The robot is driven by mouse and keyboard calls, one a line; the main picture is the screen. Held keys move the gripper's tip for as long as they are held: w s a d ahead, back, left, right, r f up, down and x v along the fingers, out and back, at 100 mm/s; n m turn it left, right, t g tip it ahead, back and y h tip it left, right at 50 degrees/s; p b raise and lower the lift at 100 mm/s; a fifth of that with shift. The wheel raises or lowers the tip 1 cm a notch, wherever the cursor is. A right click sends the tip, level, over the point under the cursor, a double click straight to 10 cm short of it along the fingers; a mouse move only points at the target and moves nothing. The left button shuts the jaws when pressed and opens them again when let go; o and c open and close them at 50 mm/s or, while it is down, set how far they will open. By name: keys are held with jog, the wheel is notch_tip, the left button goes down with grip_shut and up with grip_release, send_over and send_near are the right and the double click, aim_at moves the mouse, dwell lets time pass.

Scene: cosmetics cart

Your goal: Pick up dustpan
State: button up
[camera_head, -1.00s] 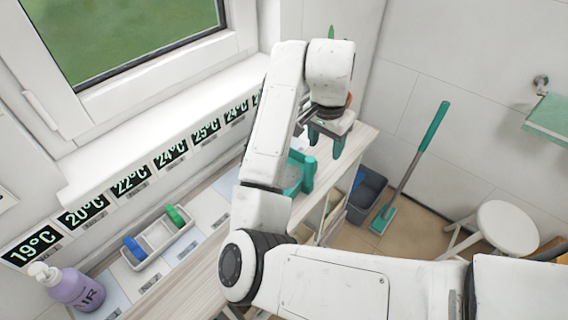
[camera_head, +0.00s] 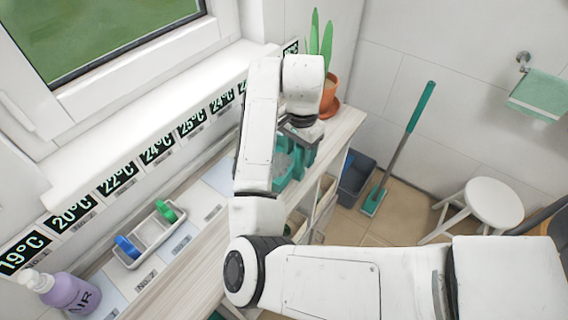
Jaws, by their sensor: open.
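A teal, scoop-shaped piece that looks like the dustpan (camera_head: 281,182) lies on the wooden cart top, right of the middle. My arm covers its left part and my gripper covers part of its far side. My gripper (camera_head: 300,153) has teal fingers pointing down and is open. It is right over or at the dustpan. The similar colours blend, so I cannot tell whether the fingers touch it or straddle it.
A potted plant (camera_head: 328,92) stands behind my gripper at the cart's far end. A white tray (camera_head: 150,238) with blue and green pieces and a purple pump bottle (camera_head: 68,293) are at left. A teal-headed mop (camera_head: 398,150), a grey bin (camera_head: 355,182) and a white stool (camera_head: 493,203) are at right.

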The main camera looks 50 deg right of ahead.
jog(key=shift+f, duration=1.4)
jog(key=shift+c, duration=0.2)
grip_shut()
